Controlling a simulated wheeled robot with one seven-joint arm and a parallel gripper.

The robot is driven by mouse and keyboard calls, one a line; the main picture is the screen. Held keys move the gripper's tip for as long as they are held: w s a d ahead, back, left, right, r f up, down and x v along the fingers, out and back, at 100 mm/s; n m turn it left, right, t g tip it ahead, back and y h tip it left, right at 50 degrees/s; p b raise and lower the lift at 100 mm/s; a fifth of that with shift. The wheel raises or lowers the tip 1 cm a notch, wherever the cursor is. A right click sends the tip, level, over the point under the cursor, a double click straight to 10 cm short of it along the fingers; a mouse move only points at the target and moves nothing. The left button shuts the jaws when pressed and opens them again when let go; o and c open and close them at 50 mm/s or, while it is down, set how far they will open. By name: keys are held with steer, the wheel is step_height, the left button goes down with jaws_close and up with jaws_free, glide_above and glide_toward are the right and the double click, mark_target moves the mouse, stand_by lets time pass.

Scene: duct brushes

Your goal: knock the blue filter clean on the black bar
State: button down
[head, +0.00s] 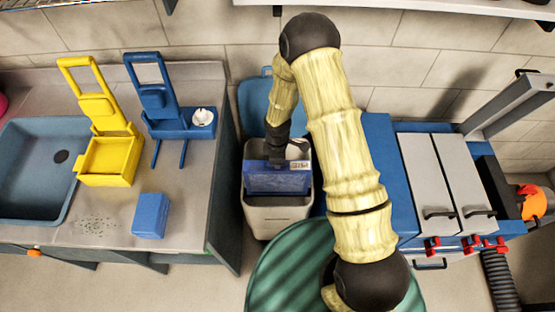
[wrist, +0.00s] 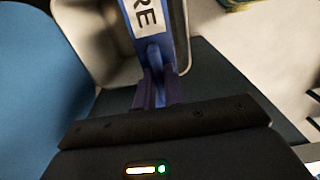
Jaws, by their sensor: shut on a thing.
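The blue filter (head: 278,181) is a flat blue panel with a white label near its top right corner. My gripper (head: 277,155) is shut on its upper edge and holds it upright at the mouth of a pale bin (head: 277,214). The wrist view shows the filter (wrist: 147,22) edge-on between my fingers (wrist: 157,90), with the letters "RE" on its label. The bin wall (wrist: 88,35) lies behind it. I cannot tell whether the filter touches the bin. I cannot make out the black bar; the filter and gripper hide part of the bin's opening.
On the left counter stand a yellow holder (head: 108,160), a blue holder (head: 168,118) and a small blue block (head: 151,215), near dark specks. A blue sink (head: 30,165) is at far left. A blue cabinet with pale panels (head: 430,175) stands right. A green round surface (head: 285,268) lies in front.

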steer(key=shift+f+b, duration=0.3)
steer(key=shift+f, duration=0.25)
steer(key=shift+r+p, duration=1.1)
steer(key=shift+r, duration=0.3)
steer(key=shift+f, duration=0.1)
steer(key=shift+f+b, duration=1.1)
steer(key=shift+f, duration=0.25)
steer(key=shift+r, duration=0.2)
steer(key=shift+r+p, duration=1)
steer(key=shift+r, duration=0.15)
